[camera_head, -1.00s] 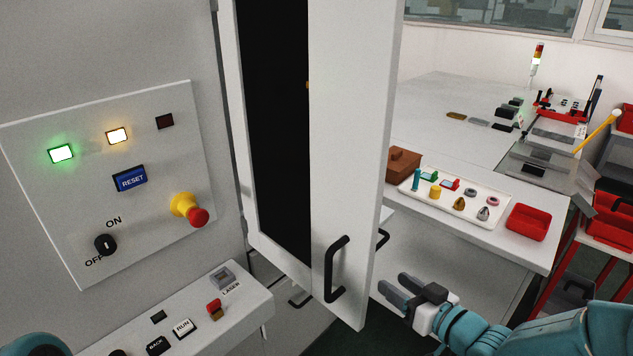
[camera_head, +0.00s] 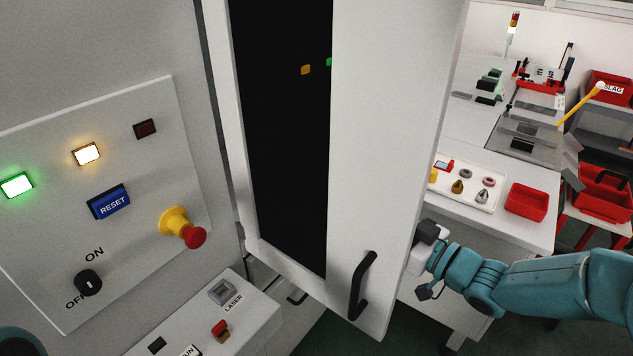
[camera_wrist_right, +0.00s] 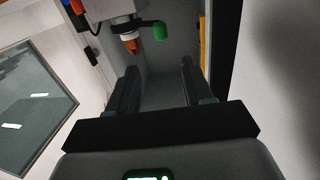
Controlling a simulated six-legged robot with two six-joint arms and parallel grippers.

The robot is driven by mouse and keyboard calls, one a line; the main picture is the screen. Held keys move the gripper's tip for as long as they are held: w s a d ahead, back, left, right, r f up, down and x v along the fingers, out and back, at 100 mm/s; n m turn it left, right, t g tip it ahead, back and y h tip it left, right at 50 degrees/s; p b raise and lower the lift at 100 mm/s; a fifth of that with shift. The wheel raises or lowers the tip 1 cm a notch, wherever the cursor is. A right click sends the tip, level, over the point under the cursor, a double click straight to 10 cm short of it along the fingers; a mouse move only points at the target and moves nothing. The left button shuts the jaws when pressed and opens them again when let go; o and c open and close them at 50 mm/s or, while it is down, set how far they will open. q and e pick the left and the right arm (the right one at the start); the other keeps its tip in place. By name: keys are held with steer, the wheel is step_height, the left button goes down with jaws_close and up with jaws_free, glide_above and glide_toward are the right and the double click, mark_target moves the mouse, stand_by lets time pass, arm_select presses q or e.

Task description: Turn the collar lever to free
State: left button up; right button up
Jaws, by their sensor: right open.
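In the right wrist view a lever with a green end (camera_wrist_right: 160,31) sticks out to the right of a grey machine head with an orange-brown tip (camera_wrist_right: 131,43). I take it to be the collar lever. My right gripper (camera_wrist_right: 158,76) is open and empty, its fingers pointing toward the head and lever, apart from both. In the head view my right gripper (camera_head: 430,233) is at the right edge of the cabinet door (camera_head: 390,150), which hides its fingers. A small green spot (camera_head: 329,62) and an orange one (camera_head: 305,70) show in the dark opening (camera_head: 285,150). My left gripper is out of view.
The door handle (camera_head: 361,285) juts out low on the door. A control panel (camera_head: 140,230) with a red stop button (camera_head: 193,236) stands at left. Behind my right arm are a table with a white parts tray (camera_head: 470,193) and a red bin (camera_head: 527,202).

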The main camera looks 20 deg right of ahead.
steer(key=p+x, duration=0.5)
steer(key=x, duration=1)
steer(key=shift+w+a, duration=0.1)
steer(key=shift+a, duration=0.05)
steer(key=shift+w, duration=0.25)
steer(key=shift+s+a, duration=0.1)
jaws_close()
